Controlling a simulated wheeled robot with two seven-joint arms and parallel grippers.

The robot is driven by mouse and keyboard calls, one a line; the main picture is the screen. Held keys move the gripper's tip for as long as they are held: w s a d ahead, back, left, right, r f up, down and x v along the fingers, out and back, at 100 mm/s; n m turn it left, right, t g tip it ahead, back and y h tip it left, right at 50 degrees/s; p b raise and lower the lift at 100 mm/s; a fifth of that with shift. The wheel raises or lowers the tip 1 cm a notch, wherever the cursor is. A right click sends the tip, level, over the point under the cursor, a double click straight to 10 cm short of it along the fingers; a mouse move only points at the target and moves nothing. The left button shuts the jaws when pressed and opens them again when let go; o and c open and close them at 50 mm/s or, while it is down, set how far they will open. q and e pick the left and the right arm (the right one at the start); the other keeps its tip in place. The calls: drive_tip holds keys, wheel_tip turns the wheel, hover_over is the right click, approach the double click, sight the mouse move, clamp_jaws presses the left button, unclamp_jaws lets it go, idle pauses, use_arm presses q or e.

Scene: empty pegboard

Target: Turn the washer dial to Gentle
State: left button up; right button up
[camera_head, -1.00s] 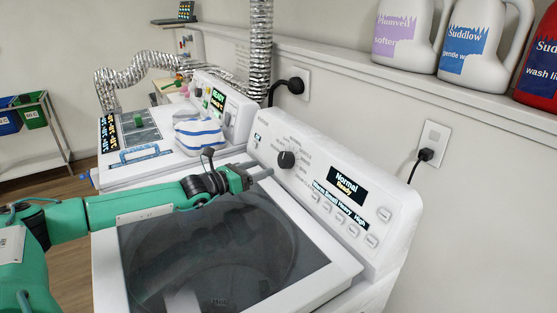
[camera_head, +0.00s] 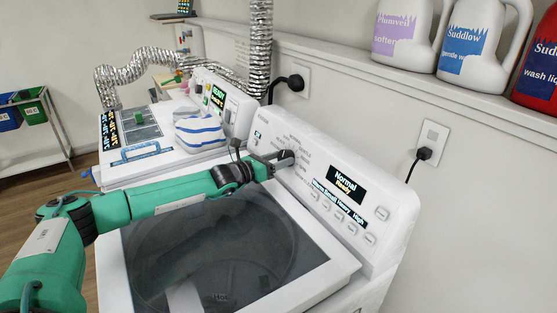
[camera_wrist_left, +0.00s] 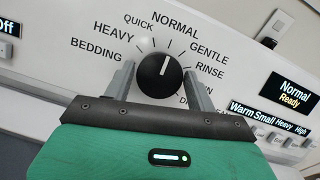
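The washer dial (camera_wrist_left: 156,80) is a round black knob on the washer's white control panel (camera_wrist_left: 60,60). Its white mark points up, toward the Normal label, in the left wrist view. The Gentle label (camera_wrist_left: 209,54) is to the upper right of the dial. The washer display (camera_wrist_left: 290,95) reads Normal, Ready. My left gripper (camera_wrist_left: 160,88) is open, with one finger on each side of the dial and a small gap visible on both sides. In the head view my left gripper (camera_head: 282,160) is at the panel and mostly hides the dial. My right gripper is not in view.
The washer's dark glass lid (camera_head: 220,260) is shut below my left arm. A row of buttons (camera_head: 340,217) lies right of the dial. A dryer with a striped cloth (camera_head: 199,132) on top stands to the left. Detergent bottles (camera_head: 478,45) stand on a shelf above.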

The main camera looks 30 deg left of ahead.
use_arm(q)
drive_tip(key=c, duration=0.5)
drive_tip(key=shift+c, duration=0.2)
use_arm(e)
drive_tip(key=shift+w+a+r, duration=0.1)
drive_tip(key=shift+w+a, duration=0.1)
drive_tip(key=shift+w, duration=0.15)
use_arm(q)
drive_tip(key=shift+m, duration=0.3)
